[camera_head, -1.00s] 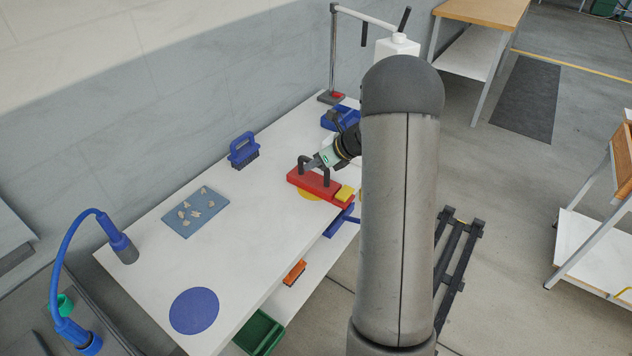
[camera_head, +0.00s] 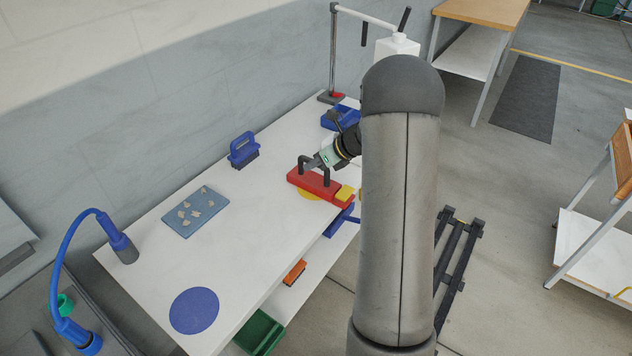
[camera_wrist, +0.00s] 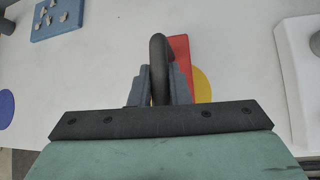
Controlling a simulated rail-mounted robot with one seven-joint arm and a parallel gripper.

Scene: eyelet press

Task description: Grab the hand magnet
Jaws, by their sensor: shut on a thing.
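The hand magnet (camera_head: 314,183) is a red bar with a dark arched handle and a yellow block at its right end. It lies on the white table, partly over a yellow disc. My gripper (camera_head: 313,164) is at the handle, reaching in from the right. In the wrist view, my gripper (camera_wrist: 160,87) has one finger on each side of the dark handle (camera_wrist: 159,58) and is shut on it. The red body (camera_wrist: 181,55) shows behind the fingers, with the yellow disc (camera_wrist: 201,85) beside it. My arm hides part of the table's right side in the head view.
A blue brush (camera_head: 243,150) stands behind a blue mat (camera_head: 195,212) with several small pieces. A round blue disc (camera_head: 194,311) lies at the front, and a blue lamp (camera_head: 75,222) is at left. A blue bin (camera_head: 340,119) and a stand (camera_head: 333,60) are at the back.

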